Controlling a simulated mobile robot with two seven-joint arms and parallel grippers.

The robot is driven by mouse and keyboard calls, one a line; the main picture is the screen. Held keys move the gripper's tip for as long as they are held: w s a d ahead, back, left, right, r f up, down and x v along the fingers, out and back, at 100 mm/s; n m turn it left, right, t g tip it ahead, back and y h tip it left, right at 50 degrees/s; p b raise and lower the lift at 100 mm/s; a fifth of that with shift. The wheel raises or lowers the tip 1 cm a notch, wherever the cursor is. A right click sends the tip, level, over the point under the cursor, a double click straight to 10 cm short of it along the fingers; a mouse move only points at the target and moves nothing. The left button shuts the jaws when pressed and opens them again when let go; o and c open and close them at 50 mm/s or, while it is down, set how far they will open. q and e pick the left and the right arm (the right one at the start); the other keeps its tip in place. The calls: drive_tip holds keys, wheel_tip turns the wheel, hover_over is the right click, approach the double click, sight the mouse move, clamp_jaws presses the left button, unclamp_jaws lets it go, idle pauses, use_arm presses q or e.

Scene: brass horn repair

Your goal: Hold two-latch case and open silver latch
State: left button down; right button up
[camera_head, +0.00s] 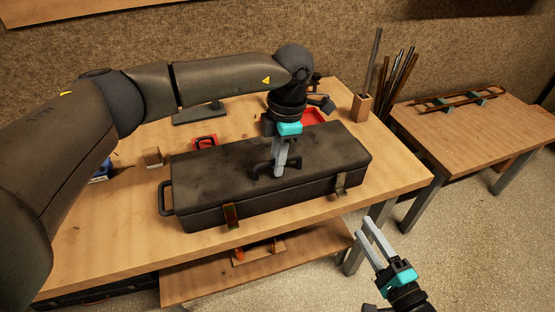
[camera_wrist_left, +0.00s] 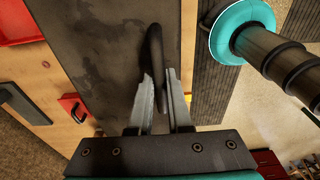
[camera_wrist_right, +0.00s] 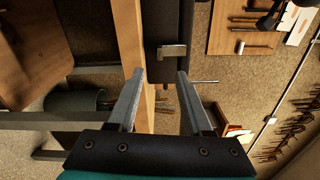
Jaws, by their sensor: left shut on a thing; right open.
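A long dark case (camera_head: 210,165) lies shut on the workbench, with a black handle on its lid (camera_head: 262,165). My left gripper (camera_head: 280,172) reaches down from above and is shut on this handle, which also shows between the fingers in the left wrist view (camera_wrist_left: 154,45). Two latches sit on the case's front edge: a brassy one (camera_head: 231,215) at left and a paler, silver one (camera_head: 341,186) at right. The silver latch also shows in the right wrist view (camera_wrist_right: 172,51), beyond the fingertips. My right gripper (camera_head: 369,226) is open and empty, in front of the bench's right corner, apart from the case.
The wooden workbench (camera_head: 400,178) has a lower shelf (camera_head: 200,283) in front. Behind the case are a red tray (camera_head: 313,117) and a small red item (camera_head: 204,142). A wooden block with a rod (camera_head: 361,106) stands at the back right. A second table (camera_head: 480,130) is to the right.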

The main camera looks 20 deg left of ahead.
drive_tip(key=shift+c, duration=0.3)
drive_tip(key=c, duration=0.5)
drive_tip(key=shift+w+a+r+m+t+h, duration=0.2)
drive_tip(key=shift+w+r+m+t+h, duration=0.15)
drive_tip(key=shift+t+h, duration=0.3)
clamp_jaws()
drive_tip(key=shift+w+d+f+m+t+h, duration=0.2)
drive_tip(key=shift+d+m+t+h, duration=0.4)
drive_tip(key=shift+h, duration=0.5)
drive_tip(key=shift+w+d+f+m+t+h, duration=0.1)
drive_tip(key=shift+w+d+m+t+h, duration=0.2)
drive_tip(key=shift+d+h, duration=0.55)
drive_tip(key=shift+a, duration=0.25)
